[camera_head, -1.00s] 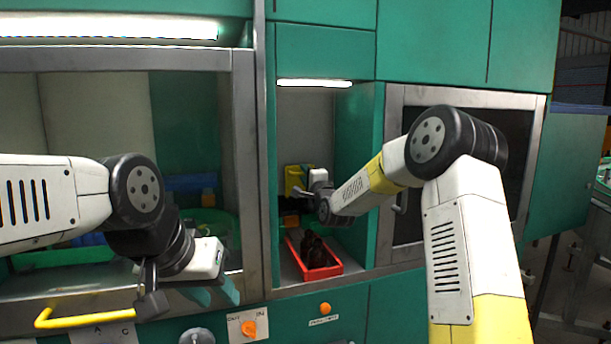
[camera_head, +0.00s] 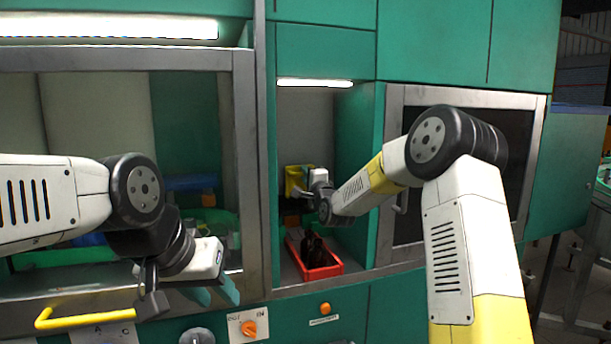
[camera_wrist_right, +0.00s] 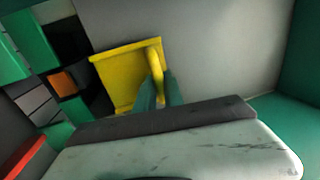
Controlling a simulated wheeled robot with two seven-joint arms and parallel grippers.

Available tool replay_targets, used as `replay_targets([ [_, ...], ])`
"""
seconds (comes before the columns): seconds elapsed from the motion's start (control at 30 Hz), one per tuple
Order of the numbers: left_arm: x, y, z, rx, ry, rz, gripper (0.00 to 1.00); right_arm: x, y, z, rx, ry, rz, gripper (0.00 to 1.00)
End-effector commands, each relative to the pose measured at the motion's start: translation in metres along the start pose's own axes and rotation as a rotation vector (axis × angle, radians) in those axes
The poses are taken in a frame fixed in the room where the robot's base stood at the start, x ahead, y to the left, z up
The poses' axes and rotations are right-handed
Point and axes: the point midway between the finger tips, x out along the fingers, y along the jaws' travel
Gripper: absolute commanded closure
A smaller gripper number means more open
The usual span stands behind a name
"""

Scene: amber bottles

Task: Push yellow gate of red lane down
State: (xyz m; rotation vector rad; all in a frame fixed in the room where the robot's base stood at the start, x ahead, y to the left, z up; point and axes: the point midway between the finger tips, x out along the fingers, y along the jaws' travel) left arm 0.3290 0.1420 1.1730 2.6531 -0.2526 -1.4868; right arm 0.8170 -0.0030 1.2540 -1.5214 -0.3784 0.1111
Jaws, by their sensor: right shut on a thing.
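The yellow gate (camera_head: 294,182) is a plate with a raised handle, in the narrow lit bay in the head view. In the right wrist view the yellow gate (camera_wrist_right: 122,73) appears tilted, with its handle (camera_wrist_right: 156,58) between my green fingers. My right gripper (camera_wrist_right: 160,88) is shut on that handle. In the head view my right gripper (camera_head: 306,190) is partly hidden by its own wrist. A red tray (camera_head: 322,272) with dark bottles (camera_head: 313,245) sits below the gate. My left gripper (camera_head: 217,293) hangs before the left window; its finger opening is unclear.
A yellow bar handle (camera_head: 85,320) lies below the left gripper's wrist. Green bay walls (camera_head: 358,140) stand close on the right of my right gripper. An orange block (camera_wrist_right: 62,83) and dark openings lie left of the gate in the wrist view.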

Motion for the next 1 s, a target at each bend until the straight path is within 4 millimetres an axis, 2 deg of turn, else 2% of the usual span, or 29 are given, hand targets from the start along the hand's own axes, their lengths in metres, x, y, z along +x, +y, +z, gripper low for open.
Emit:
replay_targets([
  [0.83,0.000,0.000,0.000,0.000,0.000,0.000,0.64,0.000,-0.002,0.000,0.000,0.000,-0.003,1.00],
  [1.0,0.000,0.000,0.000,0.000,0.000,0.000,0.64,-0.002,0.013,-0.001,-0.001,0.000,0.001,1.00],
])
